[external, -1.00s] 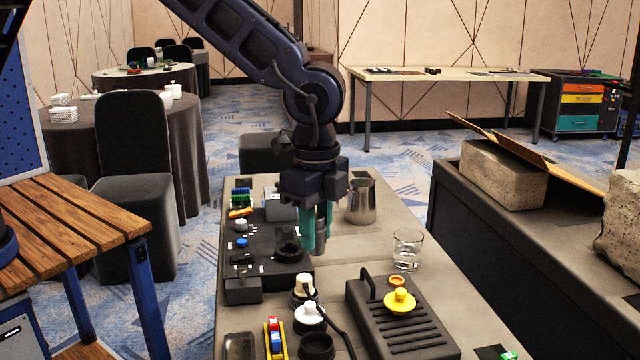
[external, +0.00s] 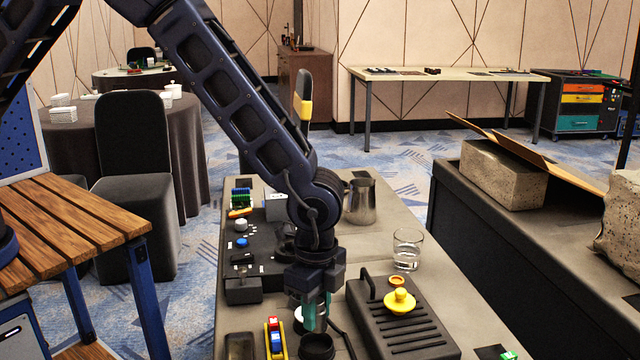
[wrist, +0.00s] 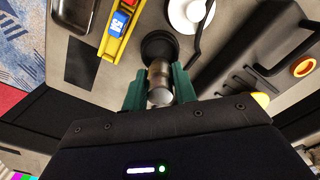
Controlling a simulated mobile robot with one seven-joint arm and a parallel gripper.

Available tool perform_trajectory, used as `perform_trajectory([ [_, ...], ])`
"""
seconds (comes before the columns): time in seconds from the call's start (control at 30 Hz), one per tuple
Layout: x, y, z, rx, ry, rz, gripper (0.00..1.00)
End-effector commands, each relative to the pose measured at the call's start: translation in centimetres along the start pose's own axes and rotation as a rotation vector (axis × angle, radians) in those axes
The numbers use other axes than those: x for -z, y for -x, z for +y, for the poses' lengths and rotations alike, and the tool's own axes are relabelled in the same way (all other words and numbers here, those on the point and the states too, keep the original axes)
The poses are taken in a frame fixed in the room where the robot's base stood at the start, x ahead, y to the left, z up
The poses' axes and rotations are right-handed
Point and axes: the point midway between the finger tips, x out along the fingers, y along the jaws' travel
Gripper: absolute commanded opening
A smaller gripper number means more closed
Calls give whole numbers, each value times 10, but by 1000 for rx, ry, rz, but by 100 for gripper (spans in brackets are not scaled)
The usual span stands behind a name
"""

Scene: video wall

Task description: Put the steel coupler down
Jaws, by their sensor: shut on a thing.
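My gripper (external: 315,314) has green fingers and is low over the near part of the grey table (external: 376,240). In the wrist view my gripper (wrist: 159,92) is shut on the steel coupler (wrist: 160,80), a short shiny metal cylinder. The coupler's far end lies in line with a round black holder (wrist: 158,46); I cannot tell whether they touch. In the external view the black holder (external: 316,346) is just below the fingertips, and the coupler is hidden or too small to make out.
A white round knob (wrist: 188,12) with a black cable stands close by. A yellow rail with coloured blocks (external: 274,338) is left of the holder. A black ribbed box with a yellow knob (external: 400,300) is to the right. A glass (external: 407,250) and steel pitcher (external: 361,202) stand farther back.

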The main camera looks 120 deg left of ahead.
Motion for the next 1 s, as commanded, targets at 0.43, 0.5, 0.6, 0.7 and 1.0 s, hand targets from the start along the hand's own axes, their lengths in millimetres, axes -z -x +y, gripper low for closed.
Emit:
perform_trajectory([
  [0.43, 0, -36, 0, 0, 0, -1, 5],
  [0.5, 0, -37, 0, 0, 0, -1, 5],
  [0.6, 0, -38, 0, -1, 0, -1, 5],
  [0.7, 0, -40, 0, -1, 0, -1, 5],
  [1.0, 0, -48, 0, -1, 0, -1, 5],
])
